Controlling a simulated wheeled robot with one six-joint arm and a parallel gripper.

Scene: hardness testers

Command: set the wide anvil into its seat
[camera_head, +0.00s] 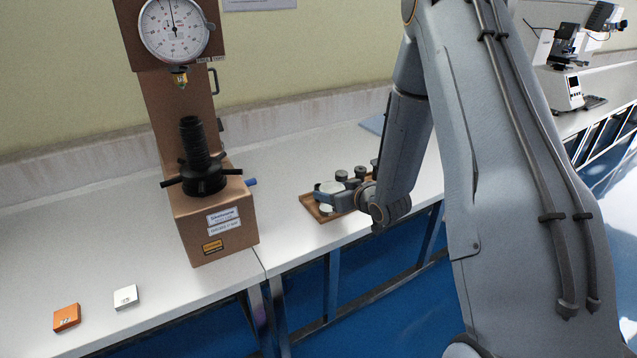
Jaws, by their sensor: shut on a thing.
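My gripper (328,197) is low over the wooden tray (309,205) on the bench. It is shut on a wide, pale, disc-shaped piece (330,186), which looks like the wide anvil. My wrist and fingers hide part of it, and I cannot tell whether it is clear of the tray. The tan hardness tester (212,215) stands to the left. Its black threaded screw (194,138) rises from a handled wheel (203,180), below the brass-coloured indenter (180,78). The seat at the screw's top (189,120) looks empty.
Several small dark round pieces, one of them (341,175), stand at the tray's back. An orange block (67,318) and a white block (126,297) lie at the front left. Bench between tester and tray is clear.

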